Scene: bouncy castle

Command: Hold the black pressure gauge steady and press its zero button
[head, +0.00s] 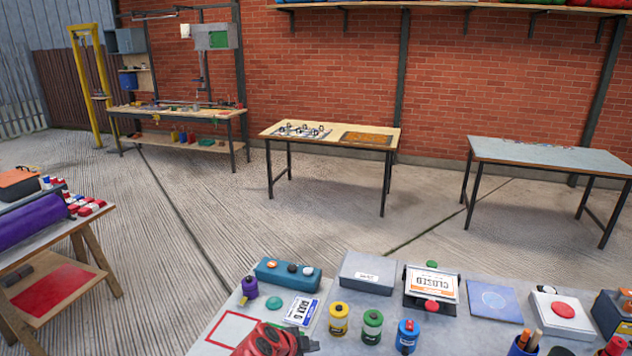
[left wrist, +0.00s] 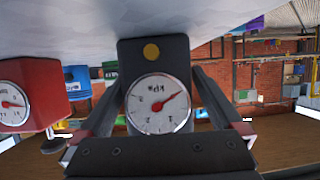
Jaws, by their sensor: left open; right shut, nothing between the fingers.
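The black pressure gauge (left wrist: 155,58) fills the middle of the left wrist view, which is upside down. It has a white dial (left wrist: 158,104) with a red needle and a round yellow button (left wrist: 151,51). My left gripper (left wrist: 156,80) is open, with one finger on each side of the gauge; whether either finger touches it I cannot tell.
A red gauge (left wrist: 30,95) stands beside the black one. The near table (head: 330,300) holds a teal button box (head: 287,275), yellow, green and blue canisters, a sign stand (head: 431,287) and a red-button box (head: 562,312). Other tables stand farther back.

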